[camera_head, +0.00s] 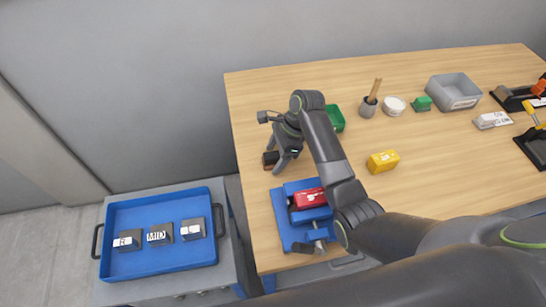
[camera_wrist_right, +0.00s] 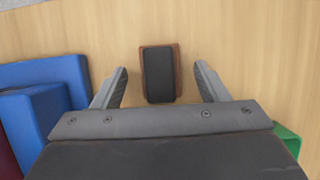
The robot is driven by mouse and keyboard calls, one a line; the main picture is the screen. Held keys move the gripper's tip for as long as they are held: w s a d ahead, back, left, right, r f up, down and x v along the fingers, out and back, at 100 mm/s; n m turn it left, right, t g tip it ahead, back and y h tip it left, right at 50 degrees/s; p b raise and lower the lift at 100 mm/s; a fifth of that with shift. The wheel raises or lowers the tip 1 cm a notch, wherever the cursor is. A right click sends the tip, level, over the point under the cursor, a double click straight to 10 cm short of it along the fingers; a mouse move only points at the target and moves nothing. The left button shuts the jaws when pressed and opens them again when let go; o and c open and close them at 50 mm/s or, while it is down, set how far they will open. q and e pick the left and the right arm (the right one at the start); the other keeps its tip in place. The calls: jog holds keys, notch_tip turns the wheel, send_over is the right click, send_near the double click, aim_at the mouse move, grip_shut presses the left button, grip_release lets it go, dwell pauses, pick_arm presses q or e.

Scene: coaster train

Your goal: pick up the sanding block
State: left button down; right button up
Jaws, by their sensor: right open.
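The sanding block (camera_head: 270,160), dark on top with a brown base, lies on the wooden table near its left edge. In the right wrist view the sanding block (camera_wrist_right: 158,74) lies just ahead of my right gripper (camera_wrist_right: 160,68), between the lines of its two fingers. The fingers are open, with a gap on each side of the block. In the head view my right gripper (camera_head: 283,162) points down close beside the block and holds nothing. My left gripper is not in view.
A blue vise (camera_head: 284,221) holding a red block (camera_head: 309,198) stands close by. A blue tray (camera_head: 160,263) holds labelled blocks.

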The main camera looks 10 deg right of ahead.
aim_at(275, 154)
jog(key=shift+a+f, duration=0.1)
jog(key=shift+f, duration=0.2)
jog(key=shift+c, duration=0.5)
jog(key=c, duration=1)
jog(key=shift+r, duration=0.1)
notch_tip(275, 154, up, 7)
jog(key=shift+r+b, duration=0.15)
jog(key=shift+b, duration=0.15)
jog(key=shift+r+p, duration=0.6)
jog(key=shift+r, duration=0.15)
jog(key=shift+r+p, duration=0.45)
jog(key=shift+r, duration=0.15)
